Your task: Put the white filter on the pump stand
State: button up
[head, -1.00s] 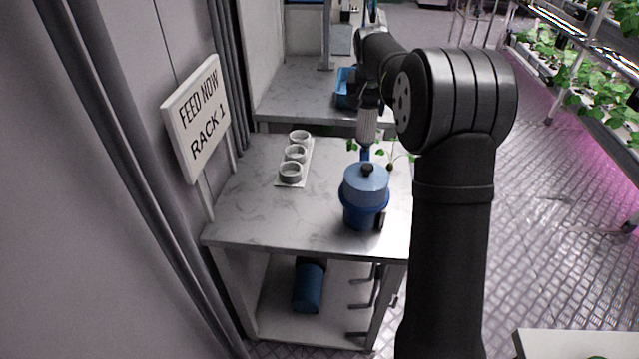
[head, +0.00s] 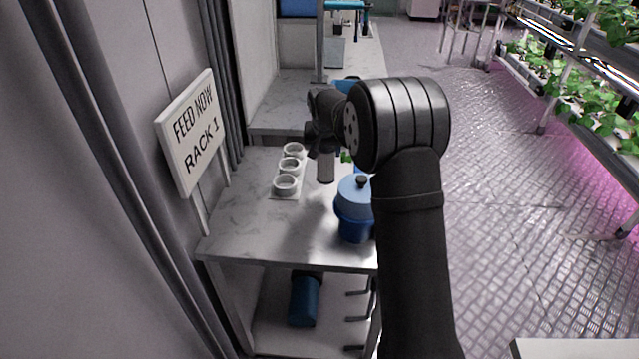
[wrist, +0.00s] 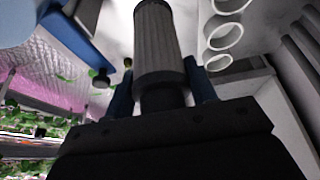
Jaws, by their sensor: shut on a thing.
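A blue lidded pot (head: 352,222) stands in front, partly behind my arm. I cannot tell which thing is the pump stand. Whether the filter touches the bench is unclear.
The bench top (head: 250,225) is clear at its front left. A sign reading FEED NOW RACK 1 (head: 190,130) stands at the left by a curtain. A blue cylinder (head: 304,300) lies on the lower shelf. Green leaves show behind the pot. Plant racks (head: 590,130) are far right.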

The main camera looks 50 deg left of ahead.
aim_at(326, 171)
notch_tip(326, 171, down, 8)
jog(key=shift+r, duration=0.2)
jog(key=shift+f, duration=0.15)
jog(key=o, duration=1)
jog(key=v, duration=1.2)
